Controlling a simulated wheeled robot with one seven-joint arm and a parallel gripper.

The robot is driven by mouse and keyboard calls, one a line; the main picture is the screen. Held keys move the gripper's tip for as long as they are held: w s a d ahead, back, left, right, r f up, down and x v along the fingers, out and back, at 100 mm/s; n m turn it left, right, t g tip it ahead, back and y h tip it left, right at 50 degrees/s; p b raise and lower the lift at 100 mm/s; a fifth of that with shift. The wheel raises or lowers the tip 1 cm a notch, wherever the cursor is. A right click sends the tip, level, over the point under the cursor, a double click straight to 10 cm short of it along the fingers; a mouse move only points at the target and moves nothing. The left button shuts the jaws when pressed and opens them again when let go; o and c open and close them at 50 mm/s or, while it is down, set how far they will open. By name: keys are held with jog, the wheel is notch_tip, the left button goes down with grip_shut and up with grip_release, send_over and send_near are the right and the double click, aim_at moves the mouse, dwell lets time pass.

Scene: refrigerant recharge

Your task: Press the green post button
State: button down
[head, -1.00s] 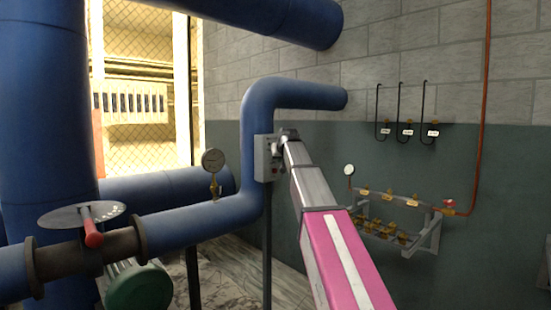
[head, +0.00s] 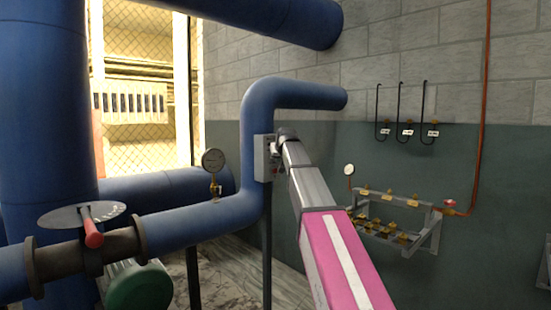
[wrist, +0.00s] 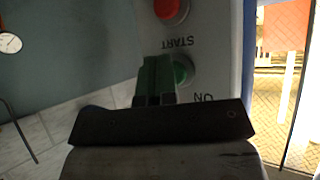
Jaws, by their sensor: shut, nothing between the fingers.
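The grey button box (head: 262,160) is on a post beside the blue pipe bend in the head view. In the wrist view its pale face (wrist: 215,45) appears upside down, with a green button (wrist: 184,68) by the START label and a red button (wrist: 171,10) at the top edge. My gripper (wrist: 156,72) is shut and empty, its green-looking fingertips overlapping the left part of the green button. I cannot tell whether they touch it. In the head view my gripper (head: 276,147) is at the box's right side, its tips hard to make out.
Blue pipes with a gauge (head: 213,160) and a red-handled valve (head: 91,232) stand left of the box. A manifold rack (head: 400,222) and several hooks (head: 405,115) are on the wall at right. A chain-link opening (head: 140,130) lies behind.

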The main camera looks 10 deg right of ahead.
jog(key=shift+w+a, duration=0.15)
jog(key=shift+w, duration=0.05)
dwell(0.3)
dwell(0.3)
jog(key=shift+s+d, duration=0.5)
jog(key=shift+s, duration=0.25)
jog(key=s+d, duration=0.1)
jog(key=s, duration=0.1)
jog(key=s+d, duration=0.2)
dwell(0.5)
dwell(0.4)
